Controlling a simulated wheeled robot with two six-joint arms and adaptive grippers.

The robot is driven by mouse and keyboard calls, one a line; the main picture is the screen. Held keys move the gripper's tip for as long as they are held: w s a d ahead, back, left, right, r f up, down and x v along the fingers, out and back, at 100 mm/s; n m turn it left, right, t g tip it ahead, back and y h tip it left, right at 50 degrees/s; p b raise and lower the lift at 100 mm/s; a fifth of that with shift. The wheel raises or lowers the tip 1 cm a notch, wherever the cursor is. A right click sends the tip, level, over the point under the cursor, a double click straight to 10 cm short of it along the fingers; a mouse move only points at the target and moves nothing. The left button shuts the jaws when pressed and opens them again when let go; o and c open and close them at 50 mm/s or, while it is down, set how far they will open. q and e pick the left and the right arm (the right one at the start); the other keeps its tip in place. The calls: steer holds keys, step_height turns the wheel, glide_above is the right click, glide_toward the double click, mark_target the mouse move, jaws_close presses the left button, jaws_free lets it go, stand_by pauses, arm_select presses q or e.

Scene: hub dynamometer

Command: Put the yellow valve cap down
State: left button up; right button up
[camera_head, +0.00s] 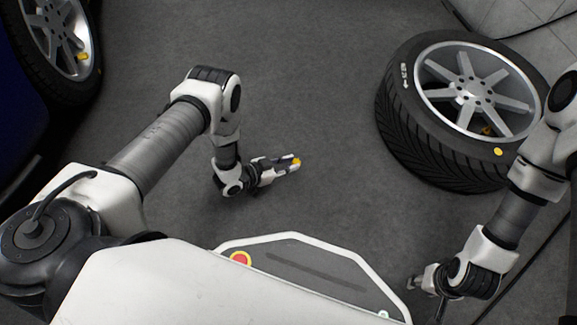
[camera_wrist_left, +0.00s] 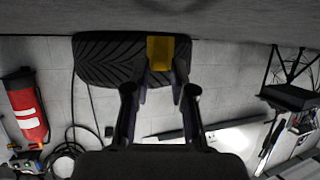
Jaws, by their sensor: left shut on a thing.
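My left gripper (camera_head: 289,165) is shut on the yellow valve cap (camera_head: 296,161), held at its fingertips over the grey floor. In the left wrist view the cap (camera_wrist_left: 160,53) shows as a yellow block between the fingertips, with a tyre behind it. Whether the cap touches the floor I cannot tell. My right gripper (camera_head: 424,279) is at the lower right in the head view, apart from the cap; its fingers are too small and partly hidden to read.
A loose wheel (camera_head: 398,125) lies on the floor at the right, with a yellow spot (camera_head: 497,152) on it. A blue car's wheel (camera_head: 67,90) is at the upper left. A red extinguisher (camera_wrist_left: 26,105) shows in the wrist view. Floor around the left gripper is clear.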

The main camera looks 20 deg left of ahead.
arm_select(q)
steer(key=shift+r, duration=0.2)
steer(key=shift+f+b, duration=0.45)
steer(key=shift+f, duration=0.15)
steer(key=o, duration=0.9)
